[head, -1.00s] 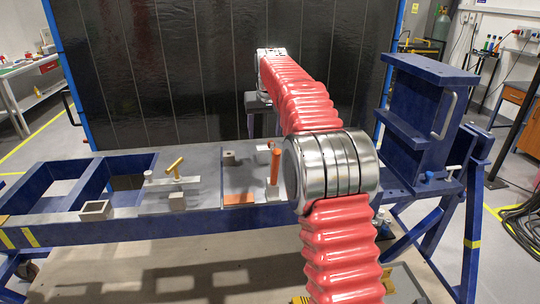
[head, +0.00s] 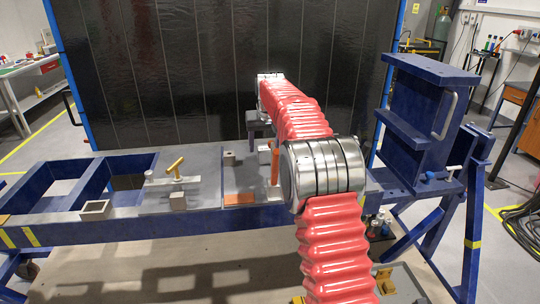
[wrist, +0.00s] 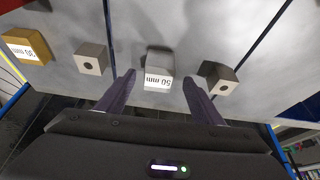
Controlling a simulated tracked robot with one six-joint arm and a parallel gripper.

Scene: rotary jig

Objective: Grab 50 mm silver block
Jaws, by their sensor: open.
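The 50 mm silver block (wrist: 159,62) sits on the grey plate in the wrist view, with a white "50 mm" label on its near face. My gripper (wrist: 158,80) is open, with one dark finger to the left of the block and one to the right. The fingertips are near its front face, with gaps on both sides and nothing held. In the head view my gripper (head: 259,116) is dark and low over the far part of the bench, and its fingertips are hard to make out. I cannot tell which block there is the 50 mm one.
In the wrist view a block with a hole (wrist: 90,58) stands left of the silver block and another (wrist: 218,77) stands close to the right finger. A labelled orange-brown block (wrist: 27,46) is further left. In the head view an orange post (head: 275,166) stands near my arm.

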